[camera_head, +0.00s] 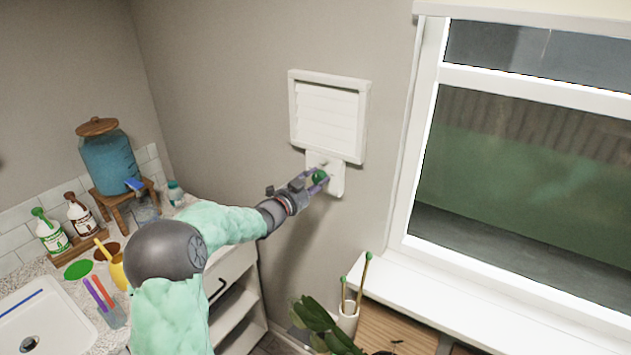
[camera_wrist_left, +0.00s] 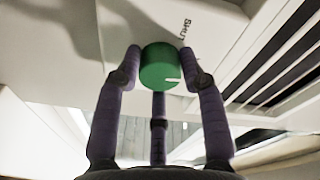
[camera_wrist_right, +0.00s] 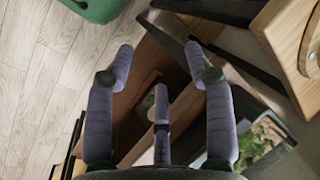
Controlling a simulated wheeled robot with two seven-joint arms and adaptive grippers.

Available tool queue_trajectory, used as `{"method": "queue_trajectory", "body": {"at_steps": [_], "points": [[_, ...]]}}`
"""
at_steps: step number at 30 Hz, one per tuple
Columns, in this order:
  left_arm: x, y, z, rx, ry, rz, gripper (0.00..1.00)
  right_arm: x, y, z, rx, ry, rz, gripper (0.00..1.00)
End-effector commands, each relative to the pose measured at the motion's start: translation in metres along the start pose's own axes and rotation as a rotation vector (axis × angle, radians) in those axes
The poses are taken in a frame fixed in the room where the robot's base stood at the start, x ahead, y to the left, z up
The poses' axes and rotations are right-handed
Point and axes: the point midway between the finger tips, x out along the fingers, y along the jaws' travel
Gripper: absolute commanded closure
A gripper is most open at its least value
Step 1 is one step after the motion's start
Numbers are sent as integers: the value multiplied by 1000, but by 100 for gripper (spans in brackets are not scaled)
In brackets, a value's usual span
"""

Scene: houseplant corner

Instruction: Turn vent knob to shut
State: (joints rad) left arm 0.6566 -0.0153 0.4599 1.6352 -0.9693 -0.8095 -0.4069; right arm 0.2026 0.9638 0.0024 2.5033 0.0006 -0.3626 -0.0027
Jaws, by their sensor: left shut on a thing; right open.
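The white louvred vent (camera_head: 327,117) is on the wall left of the window. Its green knob (camera_head: 319,176) sits on the white plate (camera_head: 337,183) below the louvres. My left gripper (camera_head: 314,181) reaches it from the left and is shut on it. In the left wrist view the knob (camera_wrist_left: 160,66) is between the purple fingers of my left gripper (camera_wrist_left: 160,62). A white mark shows on the knob's right side. The word SHUT is partly visible on the plate (camera_wrist_left: 200,22) behind it. My right gripper (camera_wrist_right: 163,62) is open and empty in the right wrist view.
The counter at left holds a blue water dispenser (camera_head: 108,160), bottles (camera_head: 51,232) and a sink (camera_head: 45,318). A pot (camera_head: 348,319) with sticks stands near the windowsill (camera_head: 450,300). Wooden furniture and a plant (camera_wrist_right: 255,143) are near my right gripper.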

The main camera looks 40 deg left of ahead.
Motion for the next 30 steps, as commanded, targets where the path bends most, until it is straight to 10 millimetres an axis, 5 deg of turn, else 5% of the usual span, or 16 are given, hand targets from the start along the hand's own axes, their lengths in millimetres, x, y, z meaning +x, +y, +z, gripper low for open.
{"method": "queue_trajectory", "body": {"at_steps": [30], "points": [[0, 3, 1, -898, 39, -68, 92, -11, -4, 0, 0, 0, 0, 46]]}}
